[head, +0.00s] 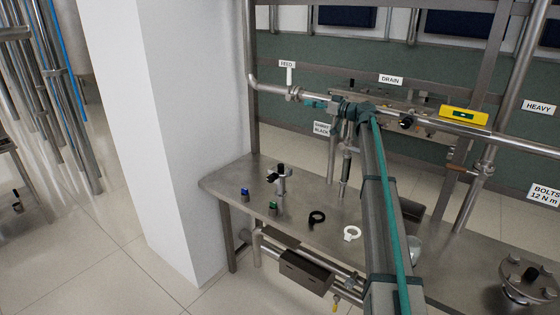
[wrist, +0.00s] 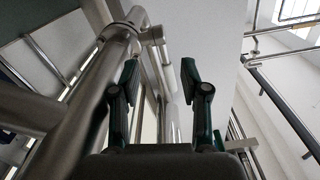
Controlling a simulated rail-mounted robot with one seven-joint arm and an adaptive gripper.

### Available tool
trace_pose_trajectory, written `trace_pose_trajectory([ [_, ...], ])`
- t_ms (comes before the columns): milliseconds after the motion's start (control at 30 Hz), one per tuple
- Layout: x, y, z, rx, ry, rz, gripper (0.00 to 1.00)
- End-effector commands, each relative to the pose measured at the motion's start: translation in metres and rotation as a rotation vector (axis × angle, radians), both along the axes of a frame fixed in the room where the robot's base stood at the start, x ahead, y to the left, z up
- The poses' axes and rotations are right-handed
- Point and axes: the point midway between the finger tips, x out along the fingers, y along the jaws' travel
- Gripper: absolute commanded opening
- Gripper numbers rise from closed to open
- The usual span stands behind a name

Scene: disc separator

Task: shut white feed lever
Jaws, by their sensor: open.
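The white feed lever (head: 290,77) stands upright on the feed valve (head: 294,93), just under the FEED label, in the head view. My gripper (head: 309,103) is just right of the valve and slightly lower, pointing left along the pipe. A small gap seems to remain between the fingers and the valve. In the wrist view my gripper (wrist: 160,72) is open with nothing between its fingers. The steel pipe (wrist: 88,105) runs close along the left finger, with a clamped fitting ahead near its top. I cannot clearly tell the lever's handle there.
The pipe run (head: 330,100) crosses behind my arm. A yellow level (head: 464,116) lies on it at right. The steel bench (head: 235,185) below holds small valves, a black ring (head: 316,218) and a white ring (head: 352,233). A white pillar (head: 165,120) stands at left.

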Motion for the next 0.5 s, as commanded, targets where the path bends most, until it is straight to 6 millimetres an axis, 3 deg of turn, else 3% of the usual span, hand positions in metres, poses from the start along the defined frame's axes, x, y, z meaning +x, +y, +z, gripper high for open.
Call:
trace_pose_trajectory([
  [300,-0.037,-0.044,-0.002,-0.001,0.0,-0.003,0.46],
  [500,-0.035,-0.011,-0.027,-0.036,0.063,0.0,0.46],
])
